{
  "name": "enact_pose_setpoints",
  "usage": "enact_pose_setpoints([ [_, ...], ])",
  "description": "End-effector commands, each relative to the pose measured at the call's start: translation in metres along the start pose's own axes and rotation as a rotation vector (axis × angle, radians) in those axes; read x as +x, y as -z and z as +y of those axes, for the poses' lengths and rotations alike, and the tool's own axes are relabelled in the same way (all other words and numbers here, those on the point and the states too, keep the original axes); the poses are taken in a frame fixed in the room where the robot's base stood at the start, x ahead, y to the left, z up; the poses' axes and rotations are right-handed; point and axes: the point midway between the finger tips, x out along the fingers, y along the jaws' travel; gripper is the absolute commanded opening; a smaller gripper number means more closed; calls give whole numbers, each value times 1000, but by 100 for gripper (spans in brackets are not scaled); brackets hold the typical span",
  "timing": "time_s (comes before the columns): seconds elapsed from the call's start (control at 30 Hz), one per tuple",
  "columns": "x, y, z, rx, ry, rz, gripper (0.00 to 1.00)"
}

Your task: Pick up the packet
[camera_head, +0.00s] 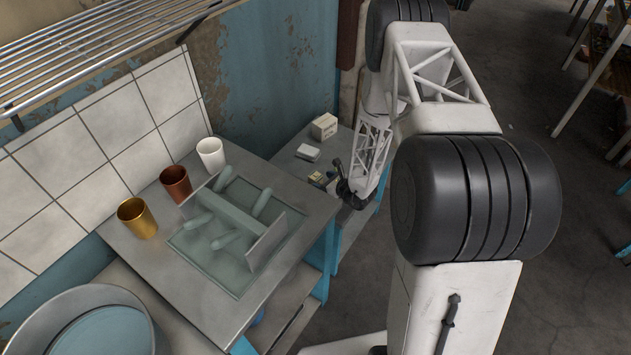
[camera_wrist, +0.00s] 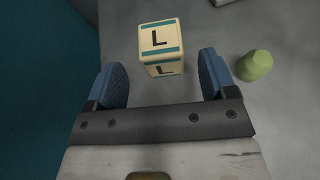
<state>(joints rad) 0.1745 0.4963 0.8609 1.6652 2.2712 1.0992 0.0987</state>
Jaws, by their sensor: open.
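A small cream packet (camera_wrist: 160,40) with teal bands and a black letter L stands upright in the wrist view. It appears between and just beyond the fingertips, with a gap on both sides. My gripper (camera_wrist: 161,66) is open, with its blue finger pads apart and nothing held. In the head view the packet (camera_head: 315,176) looks like a small yellowish block on the grey side table, just left of my gripper (camera_head: 341,187). The fingertips are small and dark there, so their exact distance from the packet cannot be told.
A small green rounded object (camera_wrist: 254,65) stands right of the right finger. The nearer counter (camera_head: 190,290) holds a rack, two metallic cups and a white cup (camera_head: 211,154).

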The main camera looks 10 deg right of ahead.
Motion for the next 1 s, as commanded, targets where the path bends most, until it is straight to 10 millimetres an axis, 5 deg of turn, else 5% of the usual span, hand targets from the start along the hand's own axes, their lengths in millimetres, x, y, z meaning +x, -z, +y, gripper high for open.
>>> enact_pose_setpoints([
  [0.37, 6, 1, 0, 0, 0, 0, 78],
  [1.0, 52, 3, -2, -1, 0, -1, 78],
])
